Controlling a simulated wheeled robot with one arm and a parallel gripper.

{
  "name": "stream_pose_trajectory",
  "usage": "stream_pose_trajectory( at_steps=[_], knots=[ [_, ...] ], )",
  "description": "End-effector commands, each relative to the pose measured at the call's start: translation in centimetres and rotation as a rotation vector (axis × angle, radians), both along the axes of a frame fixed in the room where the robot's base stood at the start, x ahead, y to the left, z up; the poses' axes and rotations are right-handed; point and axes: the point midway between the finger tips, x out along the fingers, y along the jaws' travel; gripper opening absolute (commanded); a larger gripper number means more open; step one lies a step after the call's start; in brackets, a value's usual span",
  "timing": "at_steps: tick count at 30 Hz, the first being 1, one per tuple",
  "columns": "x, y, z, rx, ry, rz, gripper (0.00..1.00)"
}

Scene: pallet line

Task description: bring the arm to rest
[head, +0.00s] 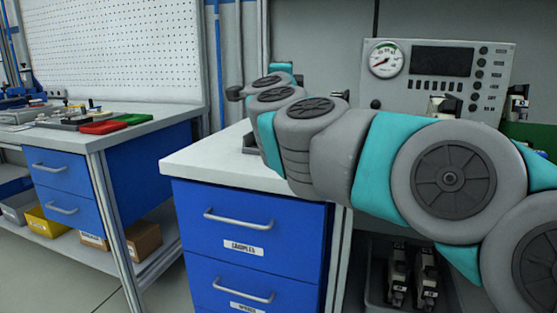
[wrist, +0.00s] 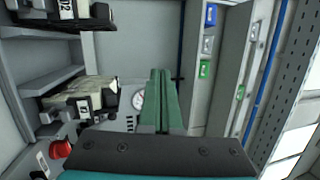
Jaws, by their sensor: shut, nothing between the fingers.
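My arm (head: 335,135) stretches from the right edge of the head view out over the white-topped bench (head: 205,160) with blue drawers. Its far end is above the back of that bench, and the fingers cannot be made out there. In the wrist view my gripper (wrist: 161,75) shows as two green fingers pressed together with nothing between them. The fingers point toward a grey wall and a panel with a round gauge, apart from both as far as I can see.
A gauge panel (head: 440,80) stands behind the arm. A second bench (head: 150,140) at left holds red and green trays. Dark units (head: 412,275) sit low beside the drawers. Shelves with labelled units (wrist: 80,105) flank the gripper at left; a cabinet (wrist: 205,80) stands at right.

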Motion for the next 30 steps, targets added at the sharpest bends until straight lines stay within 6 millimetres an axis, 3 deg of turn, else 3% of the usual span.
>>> stream_pose_trajectory(
  at_steps=[2, 6, 10, 14, 18, 20, 24, 30],
  knots=[
    [-1.3, 2.3, 0.0, -0.137, -0.007, 0.114, 0.0],
    [-4.1, 6.6, -3.0, -0.393, 0.03, 0.313, 0.0],
    [-7.3, 9.2, -8.8, -0.635, 0.123, 0.485, 0.0],
    [-11.3, 9.4, -16.6, -0.86, 0.267, 0.644, 0.0],
    [-15.9, 7.4, -25.1, -1.047, 0.46, 0.789, 0.0],
    [-18.0, 6.0, -28.2, -1.112, 0.545, 0.843, 0.0],
    [-23.5, 1.8, -35.2, -1.223, 0.765, 0.962, 0.0],
    [-32.7, -5.3, -42.5, -1.298, 1.108, 1.119, 0.0]
  ],
)
